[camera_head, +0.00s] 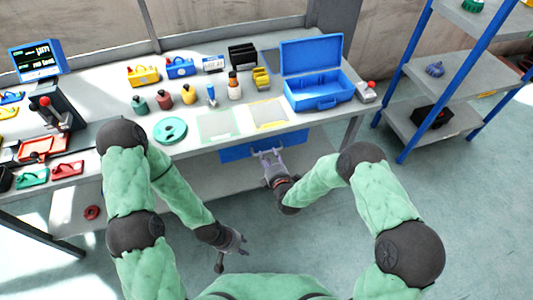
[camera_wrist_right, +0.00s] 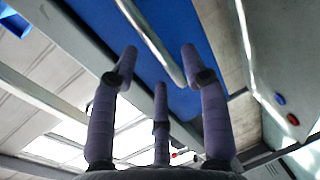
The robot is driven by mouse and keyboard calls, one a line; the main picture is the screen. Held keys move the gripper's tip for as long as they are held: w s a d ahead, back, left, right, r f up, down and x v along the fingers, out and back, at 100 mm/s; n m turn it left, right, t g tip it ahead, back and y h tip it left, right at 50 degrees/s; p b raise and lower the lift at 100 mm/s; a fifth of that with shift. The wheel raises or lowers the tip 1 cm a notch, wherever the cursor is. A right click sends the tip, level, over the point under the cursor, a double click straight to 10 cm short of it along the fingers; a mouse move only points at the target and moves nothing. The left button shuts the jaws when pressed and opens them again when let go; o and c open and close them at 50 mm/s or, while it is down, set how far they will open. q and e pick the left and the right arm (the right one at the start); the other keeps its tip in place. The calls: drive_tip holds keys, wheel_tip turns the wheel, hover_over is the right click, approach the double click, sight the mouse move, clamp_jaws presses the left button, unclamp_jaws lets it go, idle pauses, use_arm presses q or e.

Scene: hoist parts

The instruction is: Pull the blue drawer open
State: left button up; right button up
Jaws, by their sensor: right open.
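The blue drawer (camera_head: 236,152) sits under the front edge of the workbench, and only its front face shows; no inside of it is visible. In the right wrist view the blue drawer front (camera_wrist_right: 98,22) carries a long metal bar handle (camera_wrist_right: 152,42). My right gripper (camera_head: 267,152) is open in front of the drawer. In the right wrist view its fingers (camera_wrist_right: 160,62) are spread, with the handle running between the two upper fingertips; I cannot tell whether they touch it. My left gripper (camera_head: 232,260) hangs low, away from the bench, empty, with its fingers apart.
The workbench top (camera_head: 185,150) holds a blue open toolbox (camera_head: 318,92), several bottles, a teal disc (camera_head: 170,130) and a red-handled part (camera_head: 366,88). A lower shelf (camera_head: 200,178) lies under the bench. A blue-post shelf rack (camera_head: 455,80) stands right. The floor in front is clear.

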sight(266, 152)
drive_tip(key=shift+b+x, duration=0.4)
drive_tip(key=shift+x, duration=1.45)
clamp_jaws()
